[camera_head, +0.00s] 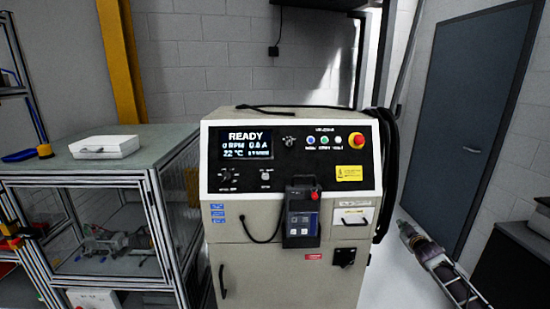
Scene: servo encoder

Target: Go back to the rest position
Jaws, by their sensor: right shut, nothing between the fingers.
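My right gripper (406,232) is at the lower right of the head view, with its arm coming in from the bottom right corner. It is shut and empty, and it is apart from the grey and beige control cabinet (262,262) to its left. The cabinet's screen (241,143) reads READY, 0 RPM, 0.0 A and 22 °C. A dark handheld pendant (302,218) with a red button hangs on the cabinet front. My left gripper does not show.
A glass-sided bench (70,165) with a white case (103,147) on top stands at the left. Black cables (388,170) hang down the cabinet's right side. A blue-grey door (470,120) is behind at the right, and a dark surface (520,245) is at the right edge.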

